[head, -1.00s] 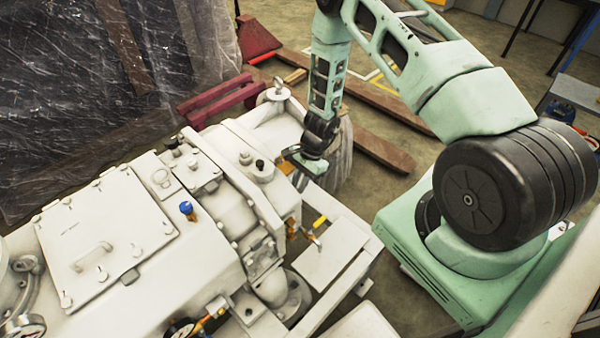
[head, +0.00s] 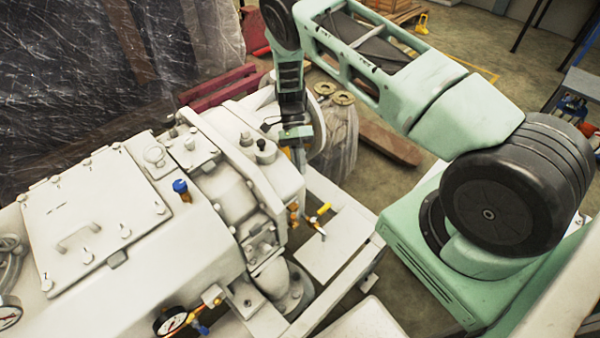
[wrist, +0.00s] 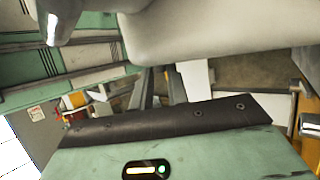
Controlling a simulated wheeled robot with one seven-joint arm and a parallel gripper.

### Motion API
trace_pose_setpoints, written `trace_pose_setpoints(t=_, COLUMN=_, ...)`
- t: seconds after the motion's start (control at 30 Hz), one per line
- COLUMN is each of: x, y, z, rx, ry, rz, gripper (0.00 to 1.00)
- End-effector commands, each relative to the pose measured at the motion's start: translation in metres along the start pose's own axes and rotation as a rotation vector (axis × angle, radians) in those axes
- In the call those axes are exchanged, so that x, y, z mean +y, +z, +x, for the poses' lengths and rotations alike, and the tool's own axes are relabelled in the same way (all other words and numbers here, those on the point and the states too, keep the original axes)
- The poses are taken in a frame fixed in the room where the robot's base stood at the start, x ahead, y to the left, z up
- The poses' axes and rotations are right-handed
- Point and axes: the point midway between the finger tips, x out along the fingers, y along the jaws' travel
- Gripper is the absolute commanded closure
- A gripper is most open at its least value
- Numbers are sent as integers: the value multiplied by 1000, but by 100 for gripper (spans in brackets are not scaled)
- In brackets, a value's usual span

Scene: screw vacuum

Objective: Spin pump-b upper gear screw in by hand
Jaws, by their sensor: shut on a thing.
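The cream-white pump (head: 230,185) fills the left and middle of the head view. Its gear-end housing (head: 268,170) faces my arm. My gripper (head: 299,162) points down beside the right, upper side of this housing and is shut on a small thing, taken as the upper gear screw. The screw itself is hidden between the jaws and too small to make out. In the wrist view, the green gripper body (wrist: 200,155) with its dark edge lies at the bottom, and the pale underside of a housing (wrist: 210,30) is close above it.
A yellow-handled valve (head: 321,212) and brass fittings sit just below the gripper on the pump's side. A blue-capped fitting (head: 181,188) stands on top of the pump. A wrapped drum (head: 338,130) is behind the gripper. The white frame plate (head: 325,245) is bare.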

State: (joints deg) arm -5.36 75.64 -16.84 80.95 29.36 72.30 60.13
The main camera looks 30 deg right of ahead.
Motion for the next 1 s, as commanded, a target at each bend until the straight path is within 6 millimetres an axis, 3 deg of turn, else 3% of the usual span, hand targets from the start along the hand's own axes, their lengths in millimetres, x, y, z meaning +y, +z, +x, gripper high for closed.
trace_pose_setpoints(t=0.77, x=-3, y=-1, z=1, rx=0, ry=102, rz=44, gripper=100)
trace_pose_setpoints(t=0.8, x=-3, y=-1, z=1, rx=0, ry=102, rz=44, gripper=81)
trace_pose_setpoints(t=0.87, x=-3, y=-1, z=1, rx=0, ry=102, rz=44, gripper=64)
trace_pose_setpoints(t=1.0, x=-3, y=-1, z=1, rx=-1, ry=102, rz=43, gripper=61)
